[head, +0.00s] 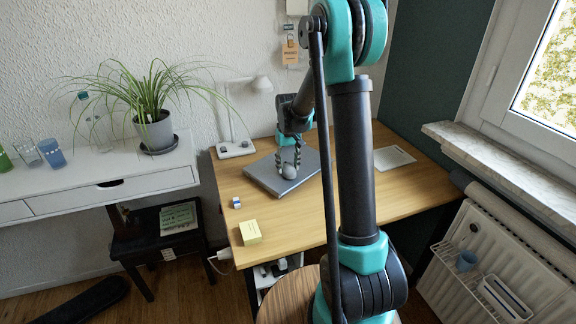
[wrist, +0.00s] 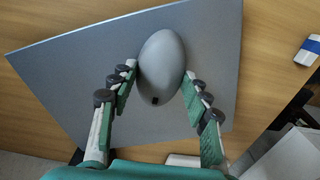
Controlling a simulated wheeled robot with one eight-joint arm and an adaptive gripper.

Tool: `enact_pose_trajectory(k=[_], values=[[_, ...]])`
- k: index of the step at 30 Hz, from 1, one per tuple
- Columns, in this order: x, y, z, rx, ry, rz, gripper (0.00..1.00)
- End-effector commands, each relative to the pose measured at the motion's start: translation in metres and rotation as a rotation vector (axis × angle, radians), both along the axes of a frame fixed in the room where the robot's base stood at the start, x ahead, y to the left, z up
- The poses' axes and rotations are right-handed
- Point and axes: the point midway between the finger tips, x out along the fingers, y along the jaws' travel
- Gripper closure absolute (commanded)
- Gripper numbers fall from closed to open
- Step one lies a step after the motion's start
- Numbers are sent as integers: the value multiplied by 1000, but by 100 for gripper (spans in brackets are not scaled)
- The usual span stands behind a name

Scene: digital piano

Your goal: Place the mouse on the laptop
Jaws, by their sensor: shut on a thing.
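The mouse (wrist: 161,62) is a smooth grey oval, seen in the wrist view between my two fingers. My gripper (wrist: 160,82) is shut on it, with one finger along each side. The mouse also shows in the head view (head: 289,171), below my gripper (head: 288,160). The laptop is a closed grey slab on the wooden desk; it lies directly under the mouse in the wrist view (wrist: 75,65) and in the head view (head: 262,177). I cannot tell whether the mouse touches the laptop's lid or is held just above it.
The desk (head: 290,222) holds a yellow note block (head: 250,232), a small blue-and-white eraser (head: 236,202), a white lamp (head: 236,150) and a paper sheet (head: 392,158). A white shelf with a potted plant (head: 153,130) stands at left. The desk's front area is mostly clear.

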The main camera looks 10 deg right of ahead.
Motion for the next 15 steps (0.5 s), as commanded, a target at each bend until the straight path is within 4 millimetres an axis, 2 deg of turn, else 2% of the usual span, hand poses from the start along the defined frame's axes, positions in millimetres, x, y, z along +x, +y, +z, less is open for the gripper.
enact_pose_trajectory(k=[6,7,11,15], values=[[0,0,-3,0,0,0,82],[0,0,-2,0,0,0,49],[0,0,-2,0,0,0,33],[0,0,-2,0,0,0,32]])
